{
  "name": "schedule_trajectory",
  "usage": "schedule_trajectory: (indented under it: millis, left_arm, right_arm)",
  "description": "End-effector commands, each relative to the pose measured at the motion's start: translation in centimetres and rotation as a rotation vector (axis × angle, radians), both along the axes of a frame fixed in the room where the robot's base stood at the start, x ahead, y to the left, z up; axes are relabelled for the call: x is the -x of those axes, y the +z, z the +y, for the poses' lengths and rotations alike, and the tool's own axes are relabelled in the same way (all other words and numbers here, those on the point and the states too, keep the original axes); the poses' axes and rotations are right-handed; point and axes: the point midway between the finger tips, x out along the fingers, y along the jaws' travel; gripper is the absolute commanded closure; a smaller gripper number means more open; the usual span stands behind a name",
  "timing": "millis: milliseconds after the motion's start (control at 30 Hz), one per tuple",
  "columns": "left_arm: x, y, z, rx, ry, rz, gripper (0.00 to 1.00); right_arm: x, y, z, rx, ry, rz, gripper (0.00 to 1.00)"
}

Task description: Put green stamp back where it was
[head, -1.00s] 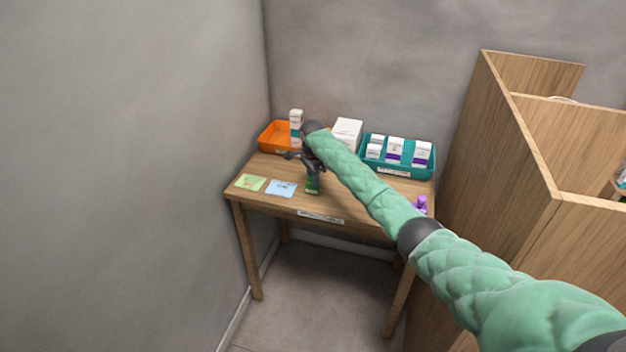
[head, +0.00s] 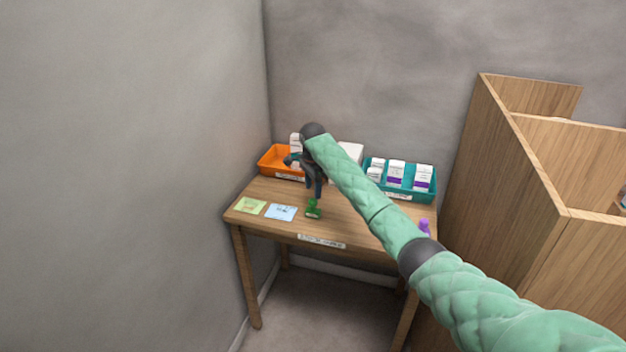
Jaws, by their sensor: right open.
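The green stamp (head: 313,209) stands upright on the wooden table (head: 350,222), near its front edge and just right of the blue card. My right gripper (head: 315,193) is above the stamp, pointing down, open and empty. Its fingertips are close over the stamp's top; a small gap seems to show. A green card (head: 250,206) and a light blue card (head: 281,212) lie on the table to the left of the stamp. My left gripper is not in view.
An orange tray (head: 268,162) with a white box stands at the back left. A teal tray (head: 408,194) with several white and purple boxes stands at the back right. A purple object (head: 424,226) is at the right edge. A wooden partition (head: 510,190) stands right.

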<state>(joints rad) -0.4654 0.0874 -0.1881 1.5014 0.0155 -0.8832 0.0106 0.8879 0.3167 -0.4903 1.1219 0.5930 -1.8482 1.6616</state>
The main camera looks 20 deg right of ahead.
Motion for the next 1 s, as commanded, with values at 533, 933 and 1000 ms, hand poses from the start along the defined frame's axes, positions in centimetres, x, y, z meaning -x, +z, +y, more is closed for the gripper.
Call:
schedule_trajectory:
  millis: [533,933,1000]
  left_arm:
    - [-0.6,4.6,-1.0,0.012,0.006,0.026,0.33]
    - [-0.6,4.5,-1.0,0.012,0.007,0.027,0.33]
    - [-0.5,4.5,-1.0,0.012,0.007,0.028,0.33]
  right_arm:
    - [0.0,5.2,0.0,-0.001,0.000,0.001,0.48]
    - [4.2,-2.0,4.9,-0.020,0.245,-0.104,0.48]
    - [5.6,-3.7,6.3,-0.024,0.319,-0.142,0.48]
